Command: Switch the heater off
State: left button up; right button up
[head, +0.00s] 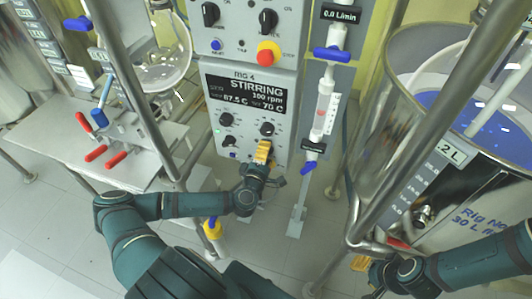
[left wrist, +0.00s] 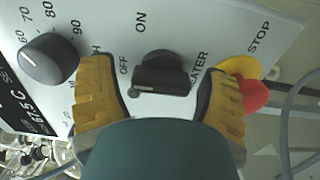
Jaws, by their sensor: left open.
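The black heater knob (left wrist: 162,72) is on the grey control panel (head: 285,85), between the OFF and ON labels in the left wrist view. A small pale mark shows at the left end of its bar; I cannot tell its setting for certain. My left gripper (head: 263,152) is at the panel's lower part and hides the knob in the head view. In the left wrist view my left gripper (left wrist: 160,92) is open, its yellow fingers either side of the knob, with visible gaps. My right gripper (head: 365,264) is low at the right, mostly hidden by its arm.
A black dial (left wrist: 48,58) and a red stop button (left wrist: 250,96) flank the fingers. The display (head: 249,93) reads STIRRING. A steel frame pole (head: 395,165) and a large vessel (head: 465,190) stand at the right. A table (head: 60,145) is at the left.

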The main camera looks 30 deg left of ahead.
pick_arm(q)
jog(key=v, duration=0.8)
dwell(0.6)
